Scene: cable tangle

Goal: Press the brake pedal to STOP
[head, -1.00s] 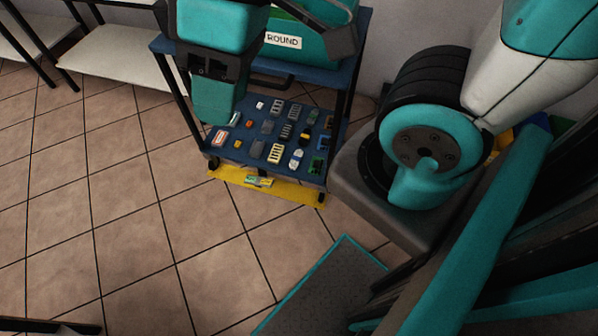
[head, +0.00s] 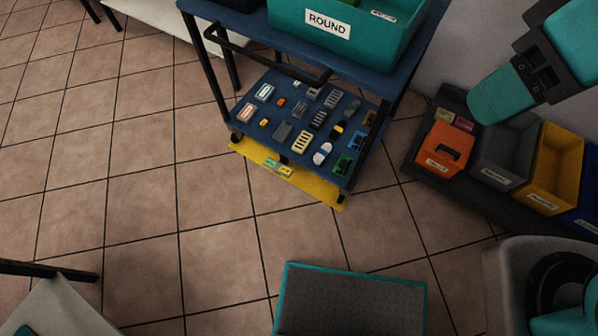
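A blue cart (head: 257,110) stands at top centre in the head view. Low on its near side, over a yellow plate (head: 315,191), is a small green and yellow piece (head: 279,168) that looks like the brake pedal. Its lettering is too small to read, and I cannot tell whether it is pressed. The teal and black end of my arm, with my gripper (head: 497,96), is at upper right, well apart from the pedal and above the bins. Separate fingers cannot be made out.
The cart's lower shelf holds many small parts; a teal bin marked ROUND (head: 345,35) is on top. Orange (head: 443,150), grey (head: 506,150), yellow (head: 553,167) and blue bins stand right. A pale table (head: 55,310) is at lower left.

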